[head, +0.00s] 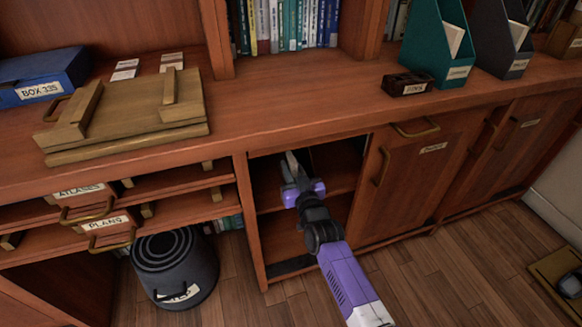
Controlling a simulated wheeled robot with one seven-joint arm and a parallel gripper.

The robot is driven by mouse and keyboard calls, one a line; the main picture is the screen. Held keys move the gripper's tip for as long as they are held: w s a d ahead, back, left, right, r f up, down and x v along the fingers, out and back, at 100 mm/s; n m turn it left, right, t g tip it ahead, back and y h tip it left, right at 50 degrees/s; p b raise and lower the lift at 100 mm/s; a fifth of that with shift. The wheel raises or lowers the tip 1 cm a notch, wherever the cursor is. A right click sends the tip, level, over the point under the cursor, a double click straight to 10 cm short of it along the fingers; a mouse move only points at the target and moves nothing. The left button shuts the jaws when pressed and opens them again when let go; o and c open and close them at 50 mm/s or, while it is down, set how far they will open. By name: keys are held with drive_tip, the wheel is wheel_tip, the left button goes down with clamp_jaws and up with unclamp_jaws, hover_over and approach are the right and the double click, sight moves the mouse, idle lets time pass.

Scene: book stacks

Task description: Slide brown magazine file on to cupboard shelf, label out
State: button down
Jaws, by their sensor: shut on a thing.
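My gripper (291,167) reaches into the open cupboard (340,160) below the counter, at the level of its upper shelf (338,183). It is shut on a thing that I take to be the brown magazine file. That thing is hidden or lost in the dark around the fingers, and I cannot see its label or whether it touches the shelf. The purple and black wrist covers part of the opening. A lower compartment shows under the shelf.
A closed door (420,175) with brass handles borders the opening on the right. A teal file (430,50), a dark grey file (500,40) and a small dark labelled box (405,84) stand on the counter. A black bin (175,268) stands on the floor at left.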

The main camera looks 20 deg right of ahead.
idle(0.4)
drive_tip(key=c, duration=1.2)
unclamp_jaws()
drive_tip(key=shift+o, duration=0.2)
drive_tip(key=shift+f, duration=0.4)
drive_tip(key=shift+s+r+p, duration=0.15)
drive_tip(key=shift+s+p, duration=0.3)
drive_tip(key=shift+s, duration=1.5)
drive_tip(key=shift+s+r+p, duration=0.1)
drive_tip(key=shift+s+p, duration=0.3)
drive_tip(key=shift+s, duration=1.55)
drive_tip(key=s+r+g, duration=0.1)
drive_tip(key=s+r, duration=0.2)
drive_tip(key=s, duration=1.3)
drive_tip(key=s+r+g, duration=0.1)
drive_tip(key=s+r, duration=0.2)
drive_tip(key=s, duration=1.4)
drive_tip(key=s+r+g, duration=0.1)
drive_tip(key=s+r, duration=0.3)
drive_tip(key=s, duration=1.2)
wheel_tip(320, 180, up, 25)
drive_tip(key=p, duration=2.6)
drive_tip(key=shift+r, duration=0.2)
